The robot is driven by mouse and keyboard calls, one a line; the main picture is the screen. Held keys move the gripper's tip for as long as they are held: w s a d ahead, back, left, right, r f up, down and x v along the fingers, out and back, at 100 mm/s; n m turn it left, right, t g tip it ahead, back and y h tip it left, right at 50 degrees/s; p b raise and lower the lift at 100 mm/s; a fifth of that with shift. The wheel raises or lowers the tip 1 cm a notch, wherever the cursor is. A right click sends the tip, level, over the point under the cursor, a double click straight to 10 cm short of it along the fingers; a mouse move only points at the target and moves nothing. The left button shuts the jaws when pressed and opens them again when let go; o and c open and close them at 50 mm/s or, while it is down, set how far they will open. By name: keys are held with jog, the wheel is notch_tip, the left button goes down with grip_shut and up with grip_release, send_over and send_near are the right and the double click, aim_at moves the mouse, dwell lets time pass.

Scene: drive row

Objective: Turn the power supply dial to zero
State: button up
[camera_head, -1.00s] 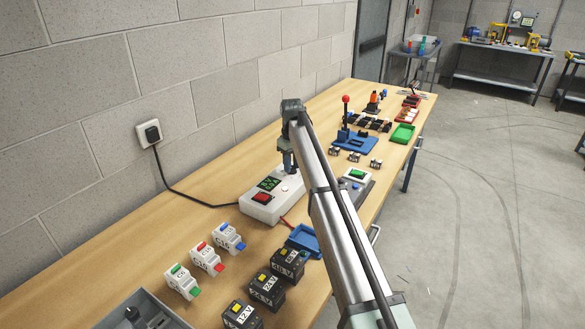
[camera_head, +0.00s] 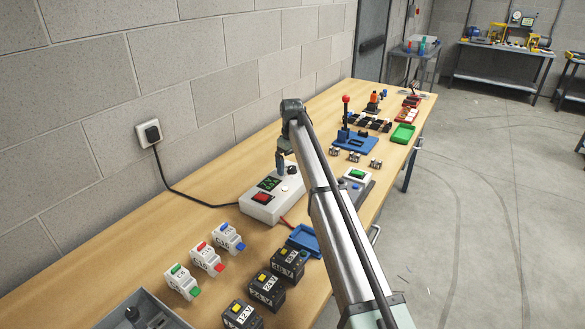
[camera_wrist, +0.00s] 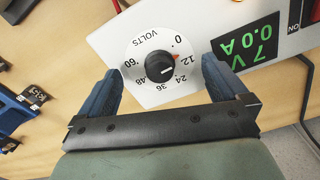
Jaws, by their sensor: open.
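The power supply (camera_head: 262,205) is a white box on the bench with a red switch and a dark display. Its dial (camera_wrist: 160,67) is a black knob on a white scale marked in volts. The red mark at the knob's edge sits between 0 and 12. The display (camera_wrist: 248,48) reads 7 V and 0.0 A in the wrist view. My gripper (camera_wrist: 161,68) is open, its two blue fingers on either side of the knob and apart from it in the picture. In the head view my gripper (camera_head: 281,167) is above the supply, left of the dial (camera_head: 292,171).
Several breakers (camera_head: 206,258) and black battery blocks (camera_head: 267,289) stand in front. A blue tray (camera_head: 303,241) lies beside the supply. A blue lever stand (camera_head: 354,141) is farther back. A cable (camera_head: 185,195) runs to the wall outlet.

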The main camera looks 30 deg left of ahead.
aim_at(292, 167)
jog(key=shift+r, duration=0.1)
jog(key=shift+r, duration=3.4)
jog(key=shift+r+m, duration=0.6)
jog(key=shift+m, duration=0.6)
jog(key=shift+f, duration=2.95)
jog(key=shift+m, duration=0.3)
jog(key=shift+m, duration=1.2)
